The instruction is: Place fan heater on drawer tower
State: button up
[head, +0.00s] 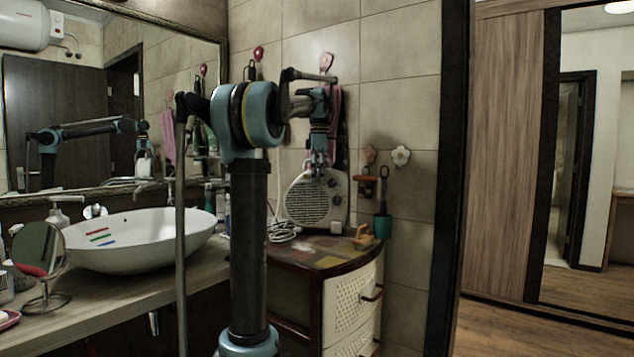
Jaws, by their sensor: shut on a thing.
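The fan heater (312,204), a cream box with a round slatted grille, is at the drawer tower's top, towards the back near the tiled wall. My gripper (318,171) points down and is shut on the heater's upper edge. The drawer tower (347,307) has a patchwork-coloured top, a curved dark edge and cream perforated drawer fronts. The heater looks upright, its base close to the tower's top; I cannot tell whether they touch.
A white cord (283,232) lies left of the heater. A small wooden basket (363,237) sits on the tower's top, right of it. A vessel basin (140,240) and round mirror (40,257) stand on the counter at left.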

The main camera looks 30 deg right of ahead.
jog(key=shift+f, duration=0.35)
jog(key=o, duration=2.1)
jog(key=shift+c, duration=0.2)
notch_tip(320, 180, up, 12)
jog(key=shift+r, duration=0.1)
